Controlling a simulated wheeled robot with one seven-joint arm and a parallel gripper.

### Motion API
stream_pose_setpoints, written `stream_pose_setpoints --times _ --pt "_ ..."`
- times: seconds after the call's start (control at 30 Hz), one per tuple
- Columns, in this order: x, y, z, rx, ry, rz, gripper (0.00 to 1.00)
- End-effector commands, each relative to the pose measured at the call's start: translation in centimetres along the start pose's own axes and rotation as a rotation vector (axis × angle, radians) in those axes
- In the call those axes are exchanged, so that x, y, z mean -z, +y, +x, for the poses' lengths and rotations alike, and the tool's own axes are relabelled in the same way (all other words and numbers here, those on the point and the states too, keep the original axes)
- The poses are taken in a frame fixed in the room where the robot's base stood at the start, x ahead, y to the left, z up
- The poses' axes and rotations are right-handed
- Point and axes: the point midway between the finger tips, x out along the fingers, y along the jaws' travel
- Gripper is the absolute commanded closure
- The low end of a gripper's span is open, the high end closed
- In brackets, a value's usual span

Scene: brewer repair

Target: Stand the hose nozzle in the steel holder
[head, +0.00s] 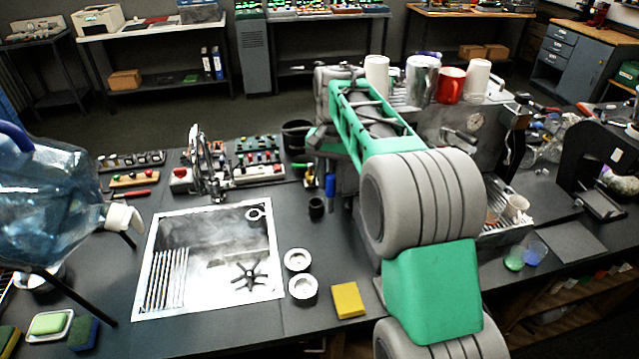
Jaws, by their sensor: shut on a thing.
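My gripper (322,178) hangs low over the worktop, right of the sink, small and partly hidden by my own arm. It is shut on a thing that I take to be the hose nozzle. A slim blue upright piece (330,186) shows at the fingers; I cannot tell whether it is part of the nozzle. A small dark cup-shaped piece (316,208) stands on the worktop just below. I cannot pick out the steel holder with certainty.
The steel sink (170,225) with its chrome tap (205,165) lies to the left. A large water bottle (45,200) stands far left. Two round white pieces (298,260) and a yellow sponge (348,300) lie in front. Cups, including a red mug (451,85), top the brewer (450,125).

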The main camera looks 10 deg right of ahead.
Motion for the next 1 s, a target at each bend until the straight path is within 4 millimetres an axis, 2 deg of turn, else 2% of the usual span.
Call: stream_pose_setpoints --times 0.3,0.8,1.0 --pt "-1.0 -1.9 -2.4 0.001 0.002 -0.036 1.0" --pt "-0.9 -1.8 -5.7 0.001 0.003 -0.035 1.0" --pt "-0.9 -1.7 -5.9 0.001 0.001 -0.034 1.0"
